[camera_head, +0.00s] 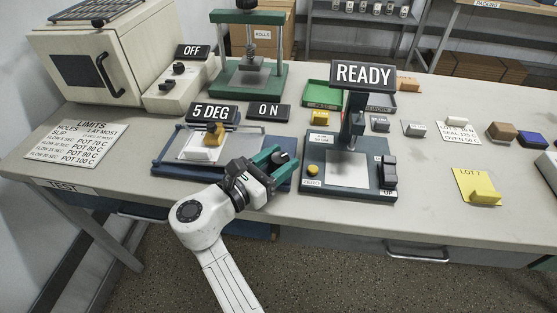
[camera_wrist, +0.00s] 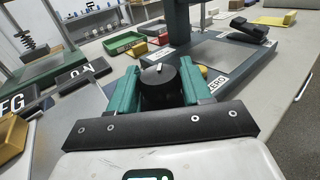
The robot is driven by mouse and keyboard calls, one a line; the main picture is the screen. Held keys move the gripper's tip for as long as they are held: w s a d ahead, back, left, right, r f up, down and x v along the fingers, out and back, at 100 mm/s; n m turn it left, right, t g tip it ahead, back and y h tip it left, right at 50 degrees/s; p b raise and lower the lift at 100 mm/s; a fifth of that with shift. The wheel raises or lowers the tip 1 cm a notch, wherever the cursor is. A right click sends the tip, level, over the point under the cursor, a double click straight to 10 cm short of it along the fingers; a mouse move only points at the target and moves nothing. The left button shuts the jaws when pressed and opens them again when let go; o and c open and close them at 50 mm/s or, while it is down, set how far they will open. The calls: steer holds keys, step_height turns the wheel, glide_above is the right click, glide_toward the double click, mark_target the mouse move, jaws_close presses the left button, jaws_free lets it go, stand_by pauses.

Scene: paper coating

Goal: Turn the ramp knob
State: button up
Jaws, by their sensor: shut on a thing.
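The ramp knob (camera_head: 281,157) is black and round, at the right end of the blue ramp unit (camera_head: 165,164). In the wrist view the knob (camera_wrist: 159,88) stands between my two teal fingers, with a white mark on its top. My gripper (camera_head: 272,162) is shut on it, and one finger lies at each side in the wrist view (camera_wrist: 161,92). The ramp's sign (camera_head: 213,113) reads 5 DEG, and the sign beside it (camera_head: 269,112) reads ON.
A dark tester (camera_head: 352,182) with a READY sign (camera_head: 363,75) stands close to the right of my gripper. A green press (camera_head: 248,80) is behind, and a beige oven (camera_head: 90,60) at left. A LIMITS sheet (camera_head: 76,142) and a yellow LOT 7 card (camera_head: 477,182) lie on the table.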

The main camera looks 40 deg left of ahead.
steer(key=o, duration=1)
steer(key=shift+w+f, duration=0.1)
steer(key=shift+c, duration=0.2)
steer(key=s, duration=0.7)
steer(key=s+a, duration=0.1)
steer(key=s, duration=0.2)
steer(key=shift+s, duration=0.4)
